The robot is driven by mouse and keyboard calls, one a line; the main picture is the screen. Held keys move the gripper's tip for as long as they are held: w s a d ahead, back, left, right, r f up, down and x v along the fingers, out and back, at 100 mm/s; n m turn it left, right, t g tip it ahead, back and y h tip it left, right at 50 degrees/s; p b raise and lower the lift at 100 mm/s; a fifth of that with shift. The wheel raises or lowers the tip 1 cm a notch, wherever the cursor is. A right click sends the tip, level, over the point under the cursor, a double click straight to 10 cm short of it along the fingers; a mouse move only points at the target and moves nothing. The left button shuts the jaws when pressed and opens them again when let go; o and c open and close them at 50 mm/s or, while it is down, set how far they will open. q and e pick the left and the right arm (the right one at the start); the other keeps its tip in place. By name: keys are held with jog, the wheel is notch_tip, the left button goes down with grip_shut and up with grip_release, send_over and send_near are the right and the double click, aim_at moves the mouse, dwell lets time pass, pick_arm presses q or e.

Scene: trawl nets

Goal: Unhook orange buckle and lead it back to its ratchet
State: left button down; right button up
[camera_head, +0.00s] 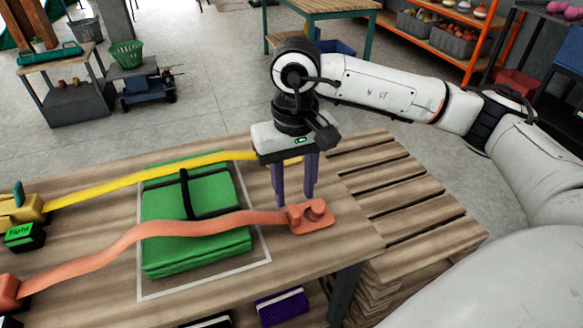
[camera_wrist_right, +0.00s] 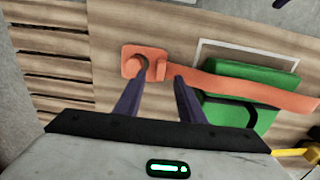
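The orange buckle (camera_head: 294,215) sits at the right end of the orange strap (camera_head: 120,243), at the orange hook anchor (camera_head: 318,218) on the table. In the right wrist view the buckle (camera_wrist_right: 160,66) and anchor (camera_wrist_right: 133,66) lie beyond my fingertips. The strap runs left over a green bundle (camera_head: 195,247) to the orange ratchet (camera_head: 8,292) at the left edge. My right gripper (camera_head: 294,203) is open above and just behind the buckle, its two purple fingers pointing down with a gap between them. Contact cannot be told. My left gripper is not in view.
A white outline (camera_head: 205,286) surrounds the bundle. A slatted wooden pallet (camera_head: 400,205) stands right of the table. Table surface in front of the anchor is clear.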

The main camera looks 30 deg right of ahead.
aim_at(294, 210)
notch_tip(294, 210, down, 4)
jog(key=shift+f, duration=0.45)
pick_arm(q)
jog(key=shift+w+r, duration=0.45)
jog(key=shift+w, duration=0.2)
pick_arm(e)
grip_shut()
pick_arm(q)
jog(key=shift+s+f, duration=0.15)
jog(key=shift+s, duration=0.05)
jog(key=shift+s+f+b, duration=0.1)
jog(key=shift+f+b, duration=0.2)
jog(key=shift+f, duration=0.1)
pick_arm(e)
jog(key=shift+d, duration=0.4)
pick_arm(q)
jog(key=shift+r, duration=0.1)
pick_arm(e)
jog(key=shift+r, duration=0.2)
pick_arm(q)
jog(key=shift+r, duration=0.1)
pick_arm(e)
jog(key=shift+r, duration=0.4)
